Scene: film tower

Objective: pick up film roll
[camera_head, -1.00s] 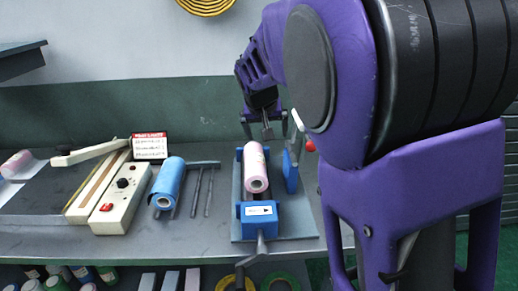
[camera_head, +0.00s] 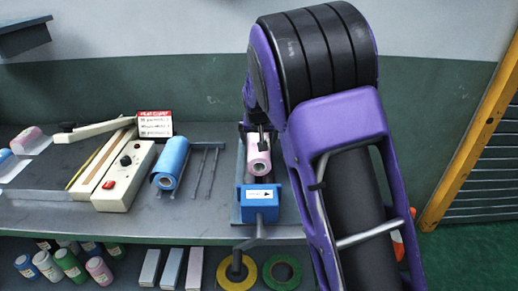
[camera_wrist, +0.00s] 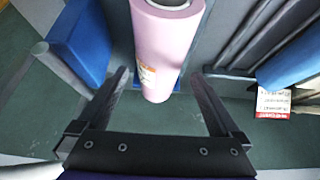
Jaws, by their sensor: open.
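A pink film roll (camera_head: 259,158) lies in a blue holder (camera_head: 260,204) on the workbench, its hollow end facing the front. It also shows in the wrist view (camera_wrist: 165,45), with a small printed label on its side. My gripper (camera_wrist: 160,80) is open, with one finger on each side of the roll's lower end as seen in the wrist view. No contact shows, and I cannot tell how far down the fingers reach. In the head view my arm hides most of the gripper; only a dark part shows above the roll.
A blue roll (camera_head: 170,162) lies left of the holder beside thin metal rods (camera_head: 207,170). A cream heat sealer (camera_head: 125,175) and a red-and-white sign (camera_head: 155,123) stand further left. Tape rings (camera_head: 282,271) and several small bottles (camera_head: 68,264) are on the shelf below.

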